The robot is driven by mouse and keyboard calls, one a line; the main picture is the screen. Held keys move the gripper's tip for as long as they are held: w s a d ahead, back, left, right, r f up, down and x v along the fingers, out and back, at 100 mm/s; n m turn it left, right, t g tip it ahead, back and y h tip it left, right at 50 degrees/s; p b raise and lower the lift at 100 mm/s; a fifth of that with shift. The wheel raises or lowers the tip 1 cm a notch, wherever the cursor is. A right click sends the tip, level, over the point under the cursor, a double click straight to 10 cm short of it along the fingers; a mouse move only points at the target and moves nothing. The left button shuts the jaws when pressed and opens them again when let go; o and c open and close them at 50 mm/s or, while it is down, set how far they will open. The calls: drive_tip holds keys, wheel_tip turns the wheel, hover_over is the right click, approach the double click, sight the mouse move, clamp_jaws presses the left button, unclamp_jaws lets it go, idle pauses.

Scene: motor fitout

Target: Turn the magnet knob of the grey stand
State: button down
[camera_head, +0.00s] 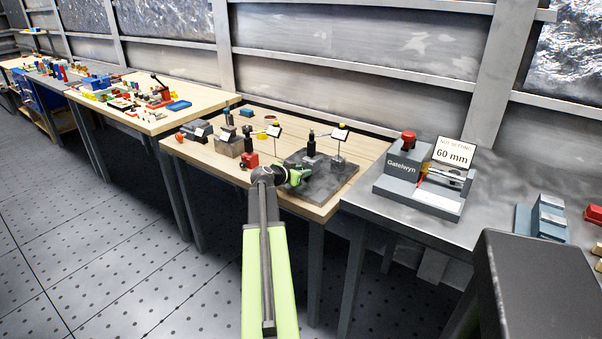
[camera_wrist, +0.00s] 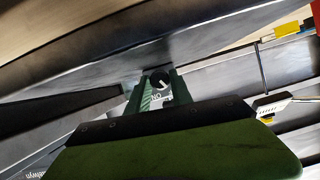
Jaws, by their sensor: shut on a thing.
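The grey stand (camera_head: 322,183) is a dark slab near the right end of the wooden table, with a black post (camera_head: 311,143) on top. My gripper (camera_head: 297,177) is at its front left side. The knob is hidden behind my gripper in the head view. In the wrist view the round black knob (camera_wrist: 160,79) with a white mark sits between the two green fingers of my gripper (camera_wrist: 158,88). The fingers are closed on it. A small white label, partly readable as "NO", shows just below the knob. The stand's grey face (camera_wrist: 205,45) runs above it.
A red block (camera_head: 250,160) and a grey block (camera_head: 229,146) stand left of the stand. Small signs on thin posts rise behind it, one with a yellow top (camera_head: 343,126). A metal bench (camera_head: 385,207) with a Gateleryn device (camera_head: 405,165) is to the right. Open floor lies left.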

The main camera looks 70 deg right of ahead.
drive_tip(key=shift+w+d+n+g, duration=0.1)
drive_tip(key=shift+w+n+g, duration=0.1)
drive_tip(key=shift+n+g, duration=0.5)
drive_tip(key=shift+n, duration=0.3)
drive_tip(key=c, duration=1.1)
unclamp_jaws()
